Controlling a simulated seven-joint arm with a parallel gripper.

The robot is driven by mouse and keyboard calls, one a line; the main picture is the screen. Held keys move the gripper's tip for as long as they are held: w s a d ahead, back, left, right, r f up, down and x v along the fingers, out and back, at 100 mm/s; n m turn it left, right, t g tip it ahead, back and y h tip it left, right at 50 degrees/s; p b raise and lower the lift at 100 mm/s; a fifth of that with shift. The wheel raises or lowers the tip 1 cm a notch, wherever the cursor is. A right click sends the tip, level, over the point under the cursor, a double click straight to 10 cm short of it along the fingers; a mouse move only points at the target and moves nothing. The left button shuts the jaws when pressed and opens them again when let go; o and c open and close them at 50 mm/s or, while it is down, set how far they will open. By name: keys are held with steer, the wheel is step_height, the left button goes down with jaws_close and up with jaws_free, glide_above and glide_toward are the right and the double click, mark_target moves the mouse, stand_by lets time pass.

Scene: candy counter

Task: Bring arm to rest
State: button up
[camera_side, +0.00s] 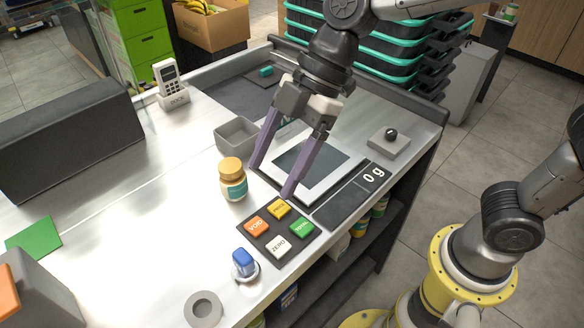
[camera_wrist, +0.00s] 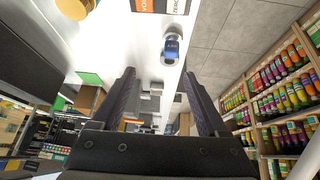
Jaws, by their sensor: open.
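My gripper (camera_side: 272,180) is above the counter in the side view, its two long purple fingers spread apart with nothing between them. The fingertips hang over the near edge of the scale and the button pad (camera_side: 263,247). In the wrist view my gripper (camera_wrist: 168,75) shows as two dark fingers, also apart and empty. A jar with an orange lid (camera_side: 232,180) stands upright to the left of the fingers, apart from them. The scale (camera_side: 310,168) lies behind and right of the fingers, with a display reading 0 g (camera_side: 374,176).
A blue object on a round base (camera_side: 243,262) and a grey ring (camera_side: 204,311) are near the counter's front. A grey open bin (camera_side: 236,136), a card terminal (camera_side: 169,84) and a grey block with a black knob (camera_side: 389,141) stand farther back. The left counter surface is partly clear.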

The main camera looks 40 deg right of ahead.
steer(key=s+d+r+m+t, duration=0.2)
steer(key=d+r, duration=0.2)
steer(key=d, duration=0.5)
steer(key=s+d+f+m+t+h, duration=0.1)
steer(key=s+d+f+m+h, duration=0.1)
steer(key=s+d+m, duration=0.3)
steer(key=s+d+f+m+t+h, duration=0.1)
steer(key=s+d+f+m+h, duration=0.2)
steer(key=s+d+m, duration=0.3)
steer(key=d+m+h, duration=0.1)
steer(key=d+m, duration=0.3)
steer(key=shift+t, duration=0.3)
